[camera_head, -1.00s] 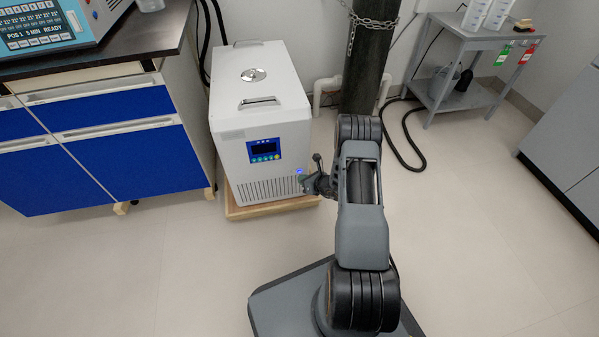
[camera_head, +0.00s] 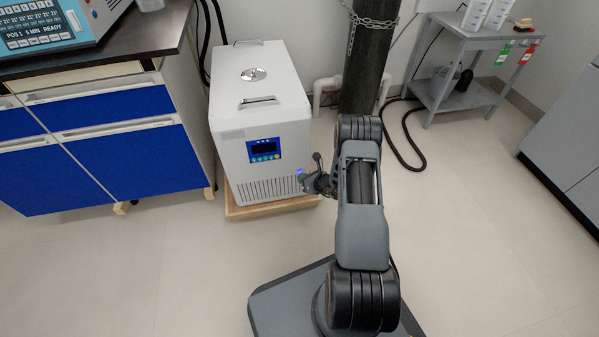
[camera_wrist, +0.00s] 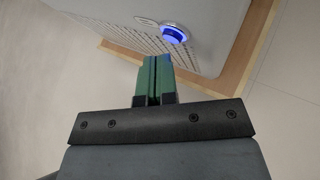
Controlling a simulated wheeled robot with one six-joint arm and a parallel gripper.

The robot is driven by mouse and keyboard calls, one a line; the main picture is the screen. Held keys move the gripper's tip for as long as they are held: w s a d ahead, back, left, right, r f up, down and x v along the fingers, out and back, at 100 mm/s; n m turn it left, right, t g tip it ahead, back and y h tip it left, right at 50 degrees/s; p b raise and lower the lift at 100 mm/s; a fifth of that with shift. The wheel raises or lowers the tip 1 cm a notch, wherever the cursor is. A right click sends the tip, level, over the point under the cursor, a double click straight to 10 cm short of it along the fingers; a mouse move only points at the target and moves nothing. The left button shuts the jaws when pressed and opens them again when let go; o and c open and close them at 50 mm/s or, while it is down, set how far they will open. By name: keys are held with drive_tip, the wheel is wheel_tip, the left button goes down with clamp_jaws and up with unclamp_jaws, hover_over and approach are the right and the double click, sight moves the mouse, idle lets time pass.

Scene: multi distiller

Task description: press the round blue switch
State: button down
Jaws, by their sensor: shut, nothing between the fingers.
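The round blue switch (camera_wrist: 174,33) glows on the front of a white box-shaped machine (camera_head: 257,110). In the head view the switch (camera_head: 299,171) is a small blue spot at the machine's lower right front. My gripper (camera_wrist: 156,60) is shut and empty, its green fingers pressed together. In the wrist view the fingertips lie just below and left of the switch and seem very close to it. I cannot tell whether they touch it. In the head view my gripper (camera_head: 305,181) is small and dark beside the switch.
The machine stands on a low wooden base (camera_head: 270,208). A blue-fronted cabinet (camera_head: 130,160) is to its left. A dark vertical column (camera_head: 366,65) with a chain and a grey cart (camera_head: 470,70) stand behind to the right.

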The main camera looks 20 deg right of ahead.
drive_tip(key=shift+w, duration=0.3)
drive_tip(key=shift+w+d, duration=0.1)
drive_tip(key=shift+w, duration=0.1)
idle(0.5)
drive_tip(key=shift+s, duration=0.65)
drive_tip(key=s+a+p, duration=0.1)
drive_tip(key=s, duration=0.5)
drive_tip(key=shift+a, duration=0.25)
idle(0.6)
